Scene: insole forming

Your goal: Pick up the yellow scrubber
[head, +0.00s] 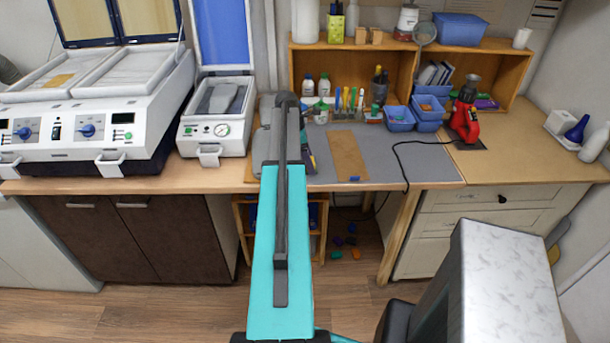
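I cannot make out a yellow scrubber for certain in the head view. Several small pieces lie on the floor under the workbench, among them a green one (335,255), an orange one (356,254) and a blue one (350,240); none is clearly yellow. My teal arm stretches forward over the middle of the picture, its dark far end above the front of the bench. It hides part of the bench and of the floor below. My gripper's fingers do not show.
The workbench (400,165) holds a grey mat, blue bins (398,118) and a red tool (465,118) with a black cable. White machines (100,110) stand at left. A marble-topped block (505,290) stands at front right. Floor (180,305) at front left is clear.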

